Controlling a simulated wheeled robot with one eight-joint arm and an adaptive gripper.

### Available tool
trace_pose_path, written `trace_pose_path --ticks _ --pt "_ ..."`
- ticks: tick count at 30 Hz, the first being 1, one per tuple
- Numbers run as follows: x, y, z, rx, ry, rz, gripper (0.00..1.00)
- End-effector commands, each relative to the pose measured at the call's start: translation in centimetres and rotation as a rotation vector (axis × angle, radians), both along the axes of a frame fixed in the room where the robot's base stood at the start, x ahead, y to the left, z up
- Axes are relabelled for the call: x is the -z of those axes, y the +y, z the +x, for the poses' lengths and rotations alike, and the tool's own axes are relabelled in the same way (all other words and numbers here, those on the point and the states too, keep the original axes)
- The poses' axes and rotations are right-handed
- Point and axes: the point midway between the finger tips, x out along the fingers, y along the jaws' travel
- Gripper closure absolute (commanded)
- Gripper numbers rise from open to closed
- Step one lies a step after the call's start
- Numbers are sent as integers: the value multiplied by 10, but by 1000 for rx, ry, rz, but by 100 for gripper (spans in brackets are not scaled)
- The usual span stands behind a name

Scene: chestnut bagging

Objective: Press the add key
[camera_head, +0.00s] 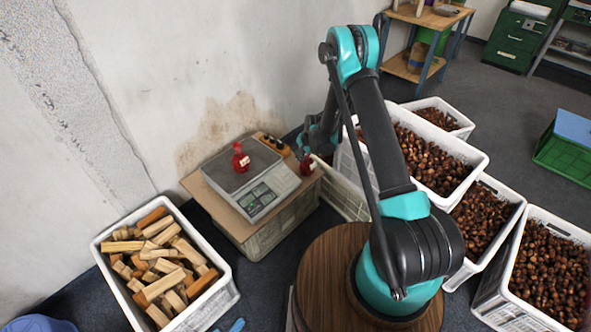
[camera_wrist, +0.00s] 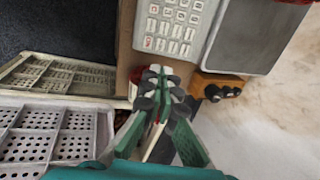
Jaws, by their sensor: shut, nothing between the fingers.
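The scale (camera_head: 276,190) stands on a cardboard-topped crate by the wall, with its display and keypad on the front face. Its white keypad (camera_wrist: 170,25) shows at the top of the wrist view, with rows of small keys; I cannot read which one is the add key. A red bag (camera_head: 240,160) sits on the scale's dark plate. My gripper (camera_wrist: 160,82) is shut and empty, beyond the cardboard edge side of the keypad and apart from the keys. In the head view it is mostly hidden around the arm's far end, right of the scale.
Another red bag (camera_head: 307,165) lies right of the scale, partly behind my fingers in the wrist view. A wooden block with black knobs (camera_head: 272,144) is behind the scale. A crate of wood pieces (camera_head: 224,292) stands front left; several chestnut crates (camera_head: 487,168) stand right.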

Motion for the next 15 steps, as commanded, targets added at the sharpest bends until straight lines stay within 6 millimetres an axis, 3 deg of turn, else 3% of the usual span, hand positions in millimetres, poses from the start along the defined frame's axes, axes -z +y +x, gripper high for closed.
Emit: trace_pose_path --ticks 5,15 --pt "19 5 4 -1 0 0 100" --pt "75 20 15 0 0 0 100"
